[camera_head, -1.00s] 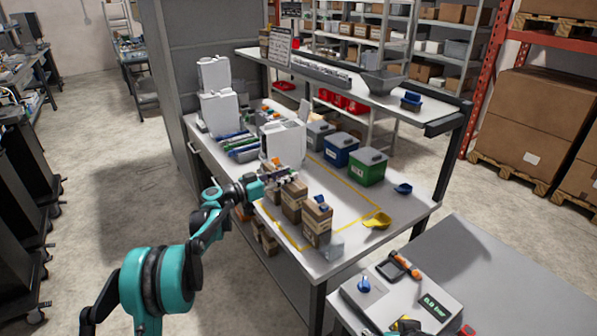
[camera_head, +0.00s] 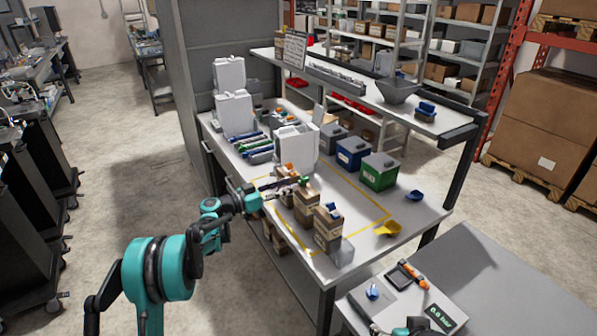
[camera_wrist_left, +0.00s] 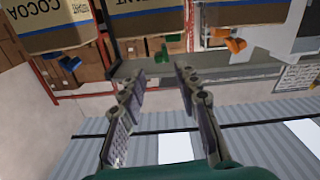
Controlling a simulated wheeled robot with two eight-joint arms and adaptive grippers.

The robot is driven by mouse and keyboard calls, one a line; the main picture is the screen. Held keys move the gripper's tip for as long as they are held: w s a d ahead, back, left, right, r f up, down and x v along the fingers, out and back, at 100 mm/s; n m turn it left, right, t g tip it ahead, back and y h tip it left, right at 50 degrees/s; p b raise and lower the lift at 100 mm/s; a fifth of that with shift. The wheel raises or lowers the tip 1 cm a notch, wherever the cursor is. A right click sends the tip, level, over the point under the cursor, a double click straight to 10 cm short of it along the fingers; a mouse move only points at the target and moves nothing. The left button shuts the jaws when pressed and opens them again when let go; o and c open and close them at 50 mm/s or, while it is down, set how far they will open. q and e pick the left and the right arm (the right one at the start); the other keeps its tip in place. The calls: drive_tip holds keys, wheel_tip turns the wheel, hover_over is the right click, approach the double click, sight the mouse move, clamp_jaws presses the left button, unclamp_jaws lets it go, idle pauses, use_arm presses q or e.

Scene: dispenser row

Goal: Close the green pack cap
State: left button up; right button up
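Three brown cartons stand in a row at the bench's near edge. The middle carton, the green pack (camera_head: 305,208), has a green cap (camera_head: 304,181) on top. In the left wrist view, which is upside down, the green cap (camera_wrist_left: 162,53) sticks out from the pack's top (camera_wrist_left: 146,22). My left gripper (camera_head: 293,185) is beside the pack tops in the head view. In the left wrist view its fingers (camera_wrist_left: 160,75) are apart and empty, with the green cap in line with the gap, just beyond the tips. Whether they touch it I cannot tell.
The blue-capped carton (camera_head: 328,232) and the orange-capped carton (camera_head: 287,174) flank the green pack closely. A white dispenser (camera_head: 297,146) stands behind. A yellow scoop (camera_head: 388,229) and a green bin (camera_head: 379,172) are to the right. The bench inside the yellow outline is mostly clear.

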sight(303, 180)
use_arm(q)
drive_tip(key=x, duration=0.6)
drive_tip(key=shift+w+d+f, duration=0.1)
drive_tip(key=shift+w+d, duration=0.1)
drive_tip(key=shift+d, duration=0.1)
drive_tip(key=shift+w+d+b, duration=0.3)
drive_tip(key=shift+w+d, duration=0.05)
drive_tip(key=shift+d, duration=0.15)
clamp_jaws()
